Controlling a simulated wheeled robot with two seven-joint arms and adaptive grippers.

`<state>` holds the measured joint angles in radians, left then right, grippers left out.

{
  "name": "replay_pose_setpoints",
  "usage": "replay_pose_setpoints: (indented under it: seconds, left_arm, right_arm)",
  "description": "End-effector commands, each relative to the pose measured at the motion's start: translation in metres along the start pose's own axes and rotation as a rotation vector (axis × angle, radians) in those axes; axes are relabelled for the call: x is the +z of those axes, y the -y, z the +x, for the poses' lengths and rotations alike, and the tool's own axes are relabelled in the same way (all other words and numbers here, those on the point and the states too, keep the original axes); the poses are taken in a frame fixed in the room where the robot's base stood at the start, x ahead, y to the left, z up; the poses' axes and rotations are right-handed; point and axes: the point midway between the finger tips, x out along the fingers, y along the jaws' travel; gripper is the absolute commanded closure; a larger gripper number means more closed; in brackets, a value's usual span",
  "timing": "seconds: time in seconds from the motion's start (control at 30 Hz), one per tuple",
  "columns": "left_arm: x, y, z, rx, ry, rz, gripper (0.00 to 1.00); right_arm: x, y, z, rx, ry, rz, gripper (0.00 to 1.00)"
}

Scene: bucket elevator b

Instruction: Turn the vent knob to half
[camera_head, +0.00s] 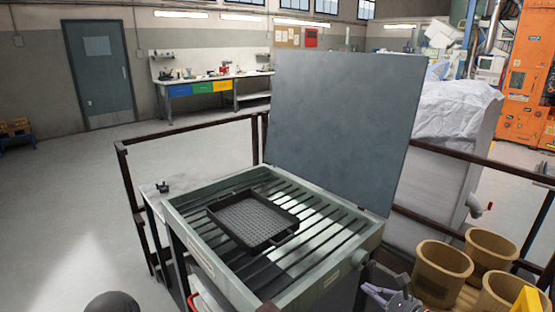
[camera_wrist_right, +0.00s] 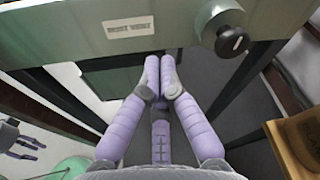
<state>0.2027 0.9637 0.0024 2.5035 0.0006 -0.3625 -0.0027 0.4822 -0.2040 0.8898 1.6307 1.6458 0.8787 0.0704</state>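The vent knob (camera_wrist_right: 232,42) is a round grey knob with a black grip bar, on the front face of the green grated box (camera_head: 190,257). My right gripper (camera_head: 388,297) is low beside that corner. In the right wrist view, its purple fingers (camera_wrist_right: 160,65) are together and empty, left of the knob and apart from it. My left gripper (camera_wrist_right: 25,146) shows small at that view's left edge, its fingers spread. The knob's exact setting is hard to read.
A black mesh tray (camera_head: 252,221) lies on the slats under the raised grey lid (camera_head: 343,128). Several tan buckets (camera_head: 441,270) stand right of the right gripper. A dark railing (camera_head: 190,131) runs behind the box. A pale label (camera_wrist_right: 128,27) is left of the knob.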

Motion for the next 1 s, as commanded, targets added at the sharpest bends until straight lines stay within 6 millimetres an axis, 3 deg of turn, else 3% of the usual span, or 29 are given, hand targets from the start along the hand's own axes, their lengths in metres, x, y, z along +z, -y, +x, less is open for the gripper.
replay_pose_setpoints:
  seconds: [0.3, 0.67, 1.0]
  left_arm:
    - [0.000, -0.001, -0.002, 0.000, 0.000, 0.000, 0.62]
    - [0.000, -0.001, -0.004, 0.000, 0.000, 0.000, 0.62]
    - [0.001, -0.014, -0.040, 0.000, 0.000, 0.000, 0.62]
  right_arm:
    - [-0.007, 0.000, -0.026, 0.000, 0.000, 0.000, 1.00]
    - [-0.006, 0.001, -0.027, 0.001, 0.001, 0.000, 1.00]
    - [0.000, 0.026, -0.035, 0.003, 0.000, 0.004, 1.00]
